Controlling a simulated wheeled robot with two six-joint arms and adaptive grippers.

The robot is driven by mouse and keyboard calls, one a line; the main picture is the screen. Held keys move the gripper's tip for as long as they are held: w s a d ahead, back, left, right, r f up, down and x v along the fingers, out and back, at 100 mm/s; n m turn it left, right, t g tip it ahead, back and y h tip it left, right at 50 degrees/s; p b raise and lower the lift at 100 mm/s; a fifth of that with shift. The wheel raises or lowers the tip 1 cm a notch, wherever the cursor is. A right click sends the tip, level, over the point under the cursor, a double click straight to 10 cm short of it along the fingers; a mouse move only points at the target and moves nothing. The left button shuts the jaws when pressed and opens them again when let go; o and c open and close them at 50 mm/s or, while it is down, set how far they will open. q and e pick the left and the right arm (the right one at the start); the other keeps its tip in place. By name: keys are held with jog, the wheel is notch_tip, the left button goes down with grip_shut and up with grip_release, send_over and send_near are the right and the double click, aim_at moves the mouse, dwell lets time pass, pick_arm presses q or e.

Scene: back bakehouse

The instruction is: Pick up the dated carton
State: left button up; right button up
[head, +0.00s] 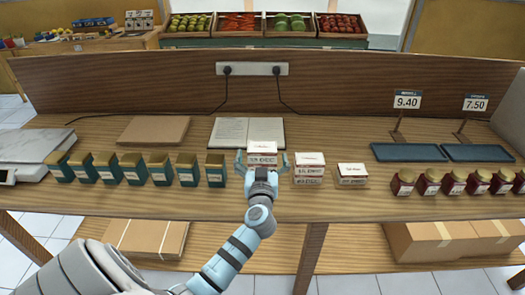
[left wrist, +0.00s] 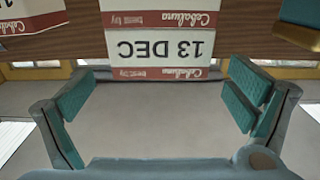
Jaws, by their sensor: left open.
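Small white cartons with red bands stand on the wooden counter in the head view: a left stack (head: 263,148), a middle stack (head: 309,160) and a single carton (head: 352,170) on the right. My left gripper (head: 262,163) is open at the front of the left stack, one finger towards each side. In the left wrist view, the picture is upside down and the stack's upper carton (left wrist: 160,47) reads "13 DEC". It lies ahead between the open fingers, with gaps at both sides. Part of a neighbouring carton (left wrist: 30,18) shows at the left. My right gripper is not in view.
Several green tins (head: 160,170) stand left of the cartons, the nearest (head: 215,170) close to my gripper. An open book (head: 235,131) lies behind. Red jars (head: 430,182) and dark trays (head: 408,152) are at the right. Bare counter lies between single carton and jars.

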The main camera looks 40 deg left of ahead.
aim_at(262, 154)
pick_arm(q)
jog(key=x, duration=0.4)
jog(key=shift+w+a, duration=0.2)
jog(key=c, duration=1.3)
